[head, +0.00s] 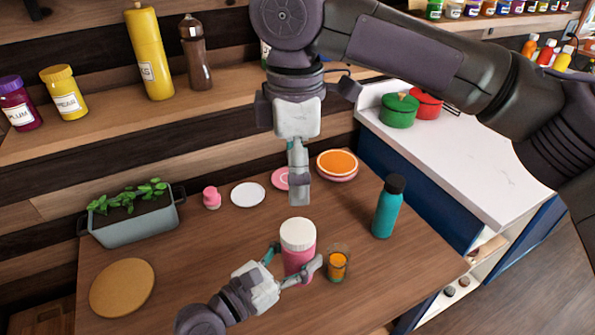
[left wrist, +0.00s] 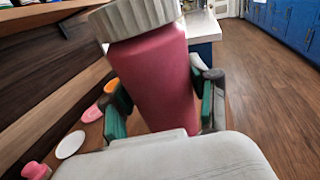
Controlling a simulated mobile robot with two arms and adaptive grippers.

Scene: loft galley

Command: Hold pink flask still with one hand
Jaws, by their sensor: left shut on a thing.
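The pink flask (head: 299,262) with a ribbed white lid stands upright on the wooden table (head: 215,270). My left gripper (head: 291,268) comes in from the lower left and is shut on the flask's body, one finger on each side. In the left wrist view the flask (left wrist: 158,80) fills the space between the green-padded fingers (left wrist: 162,108). My right gripper (head: 300,198) hangs from above, pointing down, its tips just above the flask's lid in the picture. Its fingers overlap in this view, so its opening is unclear.
A glass of orange drink (head: 337,265) stands close to the flask's right, near my left finger. A teal bottle (head: 388,207) stands further right. Plates (head: 248,195), a pink cup-like item (head: 211,197) and a planter (head: 135,220) line the back. A round cork mat (head: 122,288) lies front left.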

